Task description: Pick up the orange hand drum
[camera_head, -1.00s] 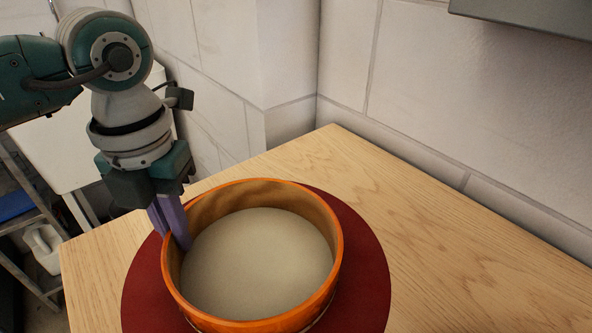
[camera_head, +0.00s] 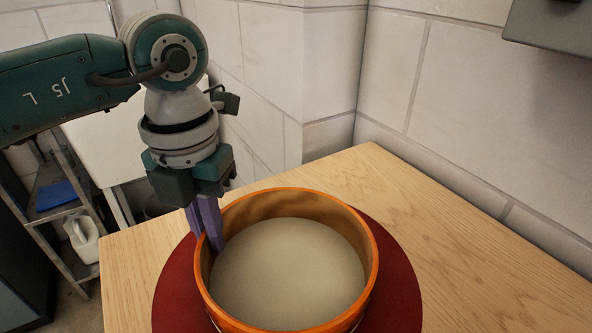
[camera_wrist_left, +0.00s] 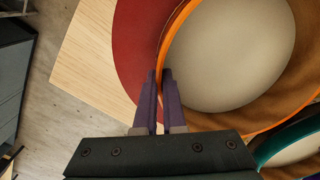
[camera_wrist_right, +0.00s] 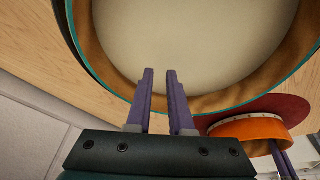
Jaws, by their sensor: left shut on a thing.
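The orange hand drum (camera_head: 369,271), with a pale skin, is over a round dark red mat (camera_head: 404,300) on the wooden table; I cannot tell whether it touches the mat. My left gripper (camera_head: 210,232) points down and is shut on the drum's left wall, one finger inside and one outside. The left wrist view shows the wall of the orange drum (camera_wrist_left: 175,32) between the fingers (camera_wrist_left: 160,88). My right gripper (camera_wrist_right: 161,88) shows only in its own wrist view. Its fingers are apart at the rim of a teal-edged drum.
The teal-edged drum (camera_wrist_right: 88,62) stands on the table; part of it shows in the left wrist view (camera_wrist_left: 262,153). Block walls close in the table's back and right. A rack with a white jug (camera_head: 84,240) stands left. Bare wood (camera_head: 480,265) lies right of the mat.

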